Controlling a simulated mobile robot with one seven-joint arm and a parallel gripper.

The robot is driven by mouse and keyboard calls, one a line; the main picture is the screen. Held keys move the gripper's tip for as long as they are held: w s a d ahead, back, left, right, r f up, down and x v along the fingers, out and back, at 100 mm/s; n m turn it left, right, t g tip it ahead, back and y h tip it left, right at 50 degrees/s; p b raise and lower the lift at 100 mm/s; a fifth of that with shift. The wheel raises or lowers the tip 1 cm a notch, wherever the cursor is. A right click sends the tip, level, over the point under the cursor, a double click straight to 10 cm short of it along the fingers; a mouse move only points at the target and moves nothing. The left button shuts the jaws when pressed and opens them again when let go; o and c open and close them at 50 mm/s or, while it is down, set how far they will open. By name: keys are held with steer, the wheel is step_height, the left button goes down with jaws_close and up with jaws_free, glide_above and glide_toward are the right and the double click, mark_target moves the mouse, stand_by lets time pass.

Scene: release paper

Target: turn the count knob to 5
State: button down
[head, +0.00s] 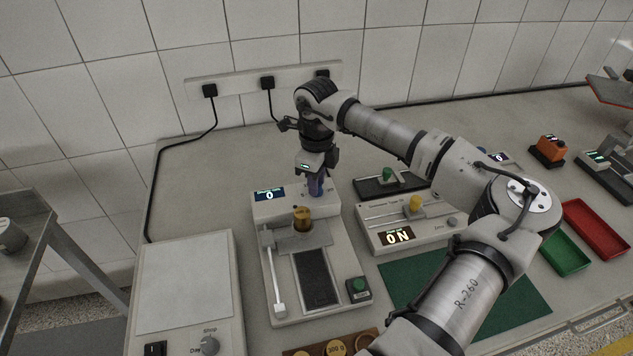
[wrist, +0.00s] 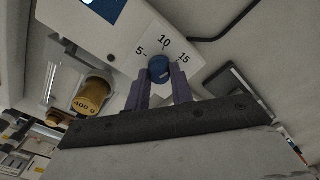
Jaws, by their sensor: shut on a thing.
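The count knob (wrist: 159,68) is a small blue round knob on a pale panel, with the marks 5, 10 and 15 around it in the wrist view. Which mark it points to I cannot tell. My gripper (wrist: 161,82) has its two purple fingers shut on the knob, one on each side. In the head view my gripper (head: 316,187) reaches down at the back right of the white tester (head: 262,302), and its fingers hide the knob. The tester's display (head: 269,194) reads 0.
A brass weight (head: 302,219) stands on the tester, close in front of my gripper; its 400 g label shows in the wrist view. A green button (head: 358,286) sits at the front right. A second device (head: 415,235) stands to the right.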

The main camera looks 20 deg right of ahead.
steer(key=n+b, duration=0.4)
steer(key=n, duration=0.1)
steer(key=shift+f+b, duration=0.2)
steer(key=shift+b, duration=0.15)
steer(key=n+b, duration=0.2)
steer(key=n, duration=0.3)
steer(key=shift+r+n+b, duration=0.1)
steer(key=shift+n+b, duration=0.2)
steer(key=shift+b, duration=0.1)
steer(key=n+b, duration=0.1)
steer(key=n, duration=0.4)
steer(key=n+b, duration=0.1)
steer(key=n, duration=0.4)
steer(key=shift+r, duration=0.1)
steer(key=shift+n, duration=0.3)
steer(key=c, duration=1.2)
jaws_free()
steer(key=shift+r, duration=0.1)
step_height(320, 180, up, 14)
steer(key=b, duration=0.1)
